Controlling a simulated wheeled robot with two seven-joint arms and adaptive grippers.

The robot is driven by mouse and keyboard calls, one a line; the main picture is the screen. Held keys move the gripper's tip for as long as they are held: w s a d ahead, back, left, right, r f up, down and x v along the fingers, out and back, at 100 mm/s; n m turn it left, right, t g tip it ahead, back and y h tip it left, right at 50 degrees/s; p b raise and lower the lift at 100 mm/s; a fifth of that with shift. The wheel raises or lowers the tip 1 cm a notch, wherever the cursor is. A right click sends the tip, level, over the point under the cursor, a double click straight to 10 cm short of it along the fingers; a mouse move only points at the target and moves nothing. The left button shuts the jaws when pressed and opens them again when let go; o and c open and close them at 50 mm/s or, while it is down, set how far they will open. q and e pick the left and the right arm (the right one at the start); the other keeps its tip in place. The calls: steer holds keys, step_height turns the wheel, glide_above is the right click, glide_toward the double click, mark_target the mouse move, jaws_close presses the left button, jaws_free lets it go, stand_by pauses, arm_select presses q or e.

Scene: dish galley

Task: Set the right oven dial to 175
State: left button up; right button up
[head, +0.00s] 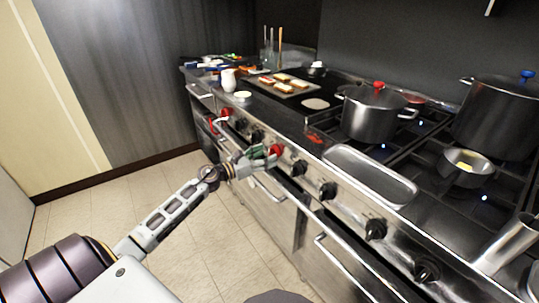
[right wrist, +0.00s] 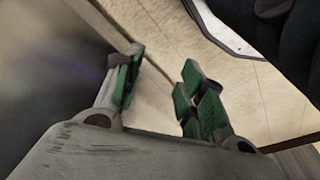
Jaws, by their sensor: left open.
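The right red dial (head: 276,150) is at the fingertips of my left gripper (head: 262,154). The gripper is open; I cannot tell whether its fingers touch the dial. The dial's markings are too small to read. The left red dial (head: 227,112) stands farther along the panel, clear of the gripper. My right gripper (right wrist: 160,88) shows in the right wrist view, with its green-padded fingers apart and nothing between them.
Several black knobs, such as this one (head: 328,190), line the panel. An oven handle (head: 268,190) sticks out below. On top are a lidded pot (head: 371,115), a larger pot (head: 498,118), a small pan (head: 467,168) and a steel tray (head: 370,175). The tiled floor (head: 150,200) is clear.

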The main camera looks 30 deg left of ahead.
mark_target(273, 152)
arm_select(q)
steer(key=shift+x, duration=1.15)
steer(key=shift+c, duration=0.4)
steer(key=c, duration=1)
